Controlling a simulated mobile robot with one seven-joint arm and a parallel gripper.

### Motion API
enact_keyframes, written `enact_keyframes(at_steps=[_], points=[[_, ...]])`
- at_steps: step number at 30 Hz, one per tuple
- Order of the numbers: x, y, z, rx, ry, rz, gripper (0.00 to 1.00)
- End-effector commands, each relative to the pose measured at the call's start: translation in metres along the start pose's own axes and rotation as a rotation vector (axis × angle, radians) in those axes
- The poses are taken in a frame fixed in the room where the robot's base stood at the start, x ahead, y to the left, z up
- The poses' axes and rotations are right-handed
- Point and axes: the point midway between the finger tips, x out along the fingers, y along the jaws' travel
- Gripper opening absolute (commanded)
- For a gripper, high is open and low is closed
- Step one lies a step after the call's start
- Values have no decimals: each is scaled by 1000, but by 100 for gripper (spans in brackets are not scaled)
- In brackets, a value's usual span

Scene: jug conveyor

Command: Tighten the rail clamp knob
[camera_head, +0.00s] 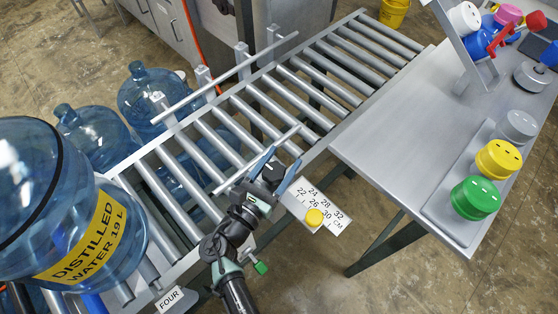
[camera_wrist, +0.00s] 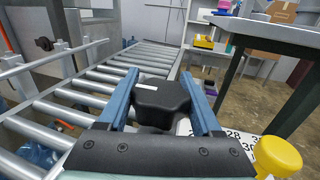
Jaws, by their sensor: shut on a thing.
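The rail clamp knob (camera_wrist: 162,101) is black and lobed, with a small white mark on its top. It sits between the two blue fingers of my gripper (camera_wrist: 162,88) in the wrist view, and the fingers are shut on it. In the head view my gripper (camera_head: 276,172) is at the near side of the roller conveyor, with the black knob (camera_head: 272,174) between its fingers. The rail (camera_head: 275,154) near my gripper is partly hidden by it. A white centimetre scale plate (camera_head: 327,208) with a yellow knob (camera_head: 314,217) lies just right of my gripper; the yellow knob also shows in the wrist view (camera_wrist: 277,157).
A large blue water jug (camera_head: 60,215) stands on the conveyor (camera_head: 230,140) at the left. Other jugs (camera_head: 150,95) stand behind it. A metal table (camera_head: 400,140) at the right holds green (camera_head: 475,198), yellow (camera_head: 498,160) and grey caps. The middle rollers are bare.

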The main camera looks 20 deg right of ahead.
Motion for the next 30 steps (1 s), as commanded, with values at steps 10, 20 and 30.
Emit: enact_keyframes(at_steps=[10,20,30], points=[[-1,-2,0,0,1,-74,11],[-1,-2,0,0,1,-72,96],[-3,-2,0,-1,1,-71,96]])
